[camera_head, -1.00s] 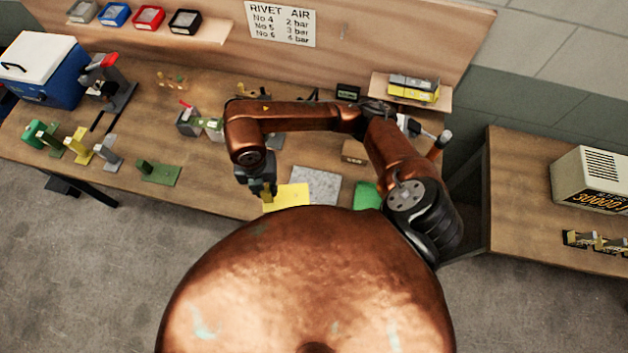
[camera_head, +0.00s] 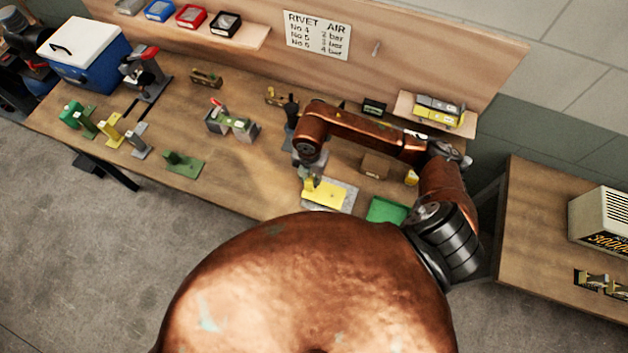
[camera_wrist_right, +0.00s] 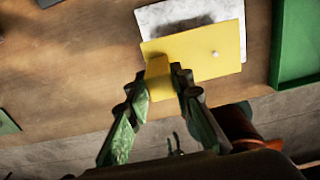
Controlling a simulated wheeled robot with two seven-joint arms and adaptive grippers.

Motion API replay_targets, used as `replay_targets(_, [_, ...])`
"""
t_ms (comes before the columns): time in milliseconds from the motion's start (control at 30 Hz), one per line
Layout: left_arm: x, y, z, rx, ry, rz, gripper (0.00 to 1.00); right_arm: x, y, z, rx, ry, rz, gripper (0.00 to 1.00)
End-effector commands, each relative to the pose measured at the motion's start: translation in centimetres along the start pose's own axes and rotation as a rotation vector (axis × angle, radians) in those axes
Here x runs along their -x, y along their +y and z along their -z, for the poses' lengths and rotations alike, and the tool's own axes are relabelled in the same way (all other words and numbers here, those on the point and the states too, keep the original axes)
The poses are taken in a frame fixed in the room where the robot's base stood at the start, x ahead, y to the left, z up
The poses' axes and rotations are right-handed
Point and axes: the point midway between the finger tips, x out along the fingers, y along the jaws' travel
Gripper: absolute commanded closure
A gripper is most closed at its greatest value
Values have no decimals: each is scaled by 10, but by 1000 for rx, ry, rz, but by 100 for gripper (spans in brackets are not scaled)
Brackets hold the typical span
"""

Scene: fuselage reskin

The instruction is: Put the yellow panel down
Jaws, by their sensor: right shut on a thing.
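The yellow panel (camera_head: 325,194) is a flat plate with an upright yellow tab at one edge. My right gripper (camera_head: 308,184) is shut on that tab. In the right wrist view the yellow panel (camera_wrist_right: 205,52) overlaps a speckled grey-white mat (camera_wrist_right: 185,14), and the tab lies between the fingertips of my right gripper (camera_wrist_right: 159,78). In the head view the panel covers part of the grey mat (camera_head: 349,196). A dark shadow shows beside the panel, and I cannot tell whether it touches the mat. My left gripper is not in view.
A green tray (camera_head: 387,211) lies right of the mat. A cardboard box (camera_head: 375,166) stands behind it. A clamp-like fixture (camera_head: 232,122) and a green bracket (camera_head: 184,164) stand on the workbench to the left. Bare bench lies between bracket and mat.

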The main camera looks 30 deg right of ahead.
Motion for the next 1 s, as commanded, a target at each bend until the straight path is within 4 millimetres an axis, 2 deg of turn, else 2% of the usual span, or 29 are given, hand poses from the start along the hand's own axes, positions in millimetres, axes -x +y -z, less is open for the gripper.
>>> replay_targets(267, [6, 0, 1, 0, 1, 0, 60, -20, -7, -16, -3, 1, 2, 100])
replay_targets(500, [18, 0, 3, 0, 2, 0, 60, -48, -6, -16, 0, 1, 0, 100])
replay_targets(867, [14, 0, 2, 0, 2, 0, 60, -54, -6, -16, 1, 0, -1, 100])
replay_targets(900, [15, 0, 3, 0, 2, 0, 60, -53, -6, -16, 1, 0, 0, 76])
replay_targets(1000, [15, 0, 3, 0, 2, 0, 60, -53, -6, -16, 1, 0, 0, 69])
